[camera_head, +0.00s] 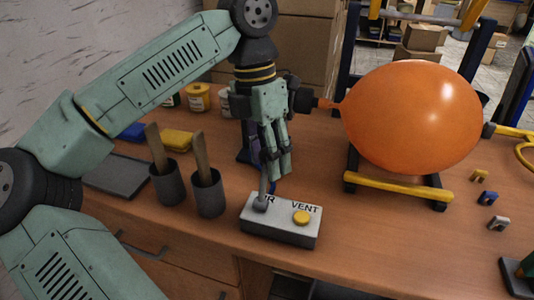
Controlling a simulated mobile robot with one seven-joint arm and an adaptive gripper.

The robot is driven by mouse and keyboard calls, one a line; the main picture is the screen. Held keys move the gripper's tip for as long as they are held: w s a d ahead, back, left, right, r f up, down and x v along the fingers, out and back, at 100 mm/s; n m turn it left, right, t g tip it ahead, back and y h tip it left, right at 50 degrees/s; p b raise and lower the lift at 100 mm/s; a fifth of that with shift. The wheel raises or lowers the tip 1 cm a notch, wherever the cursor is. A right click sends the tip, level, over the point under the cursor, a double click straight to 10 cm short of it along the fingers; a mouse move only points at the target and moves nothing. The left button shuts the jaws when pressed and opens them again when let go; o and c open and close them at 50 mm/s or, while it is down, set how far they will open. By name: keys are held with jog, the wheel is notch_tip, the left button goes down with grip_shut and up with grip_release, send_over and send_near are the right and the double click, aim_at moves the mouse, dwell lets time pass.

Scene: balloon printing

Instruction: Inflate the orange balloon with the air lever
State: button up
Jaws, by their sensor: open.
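The orange balloon (412,116) is large and rounded, above the desk on the right. Its neck (326,104) points left to a dark nozzle (304,100). A grey control box (281,220) sits on the desk's front edge, marked "VENT" and a partly hidden word ending in "R". The air lever (262,199) rises from the box's left side with a round dark base. The yellow vent button (301,217) is on its right. My gripper (277,176) points down, open, just above and around the lever's top; I cannot tell whether a finger touches it.
Two dark cups (208,197) with wooden sticks stand left of the box. A yellow-barred stand (398,188) is under the balloon. Small clips (487,198) lie at the right. Jars (198,97) and a yellow sponge-like block (176,140) are behind the cups.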

jog(key=shift+c, duration=0.2)
grip_shut()
dwell(0.3)
